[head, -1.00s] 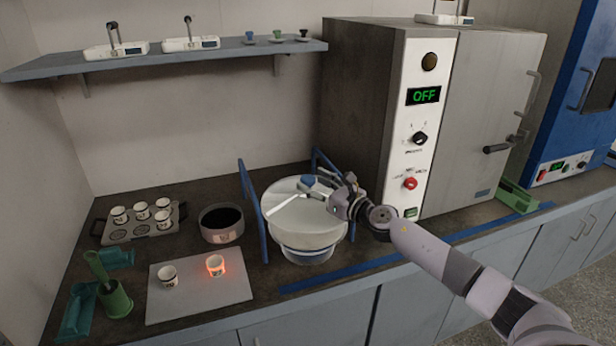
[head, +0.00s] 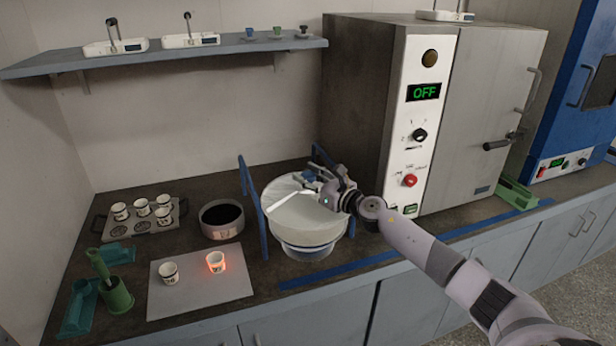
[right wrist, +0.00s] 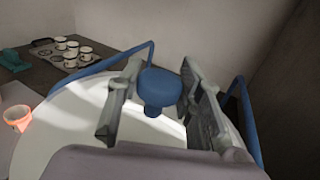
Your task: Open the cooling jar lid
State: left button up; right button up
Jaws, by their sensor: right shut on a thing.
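The cooling jar (head: 308,250) is a wide glass vessel on the counter, with its pale lid (head: 295,225) on top of it. The lid has a blue knob, which shows in the right wrist view (right wrist: 158,88). My right gripper (head: 318,183) is at the lid's top, shut on the blue knob; its two fingers stand on either side of the knob in the right wrist view. In the head view the gripper hides much of the knob. The lid looks about level, and I cannot tell any gap between it and the jar. My left gripper is not in view.
Blue rails (head: 252,207) stand beside the jar. A glowing cup (head: 215,262) and another cup (head: 169,273) stand on a pale board (head: 200,297). A furnace (head: 365,110) stands behind right.

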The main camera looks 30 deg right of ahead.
grip_shut()
dwell(0.3)
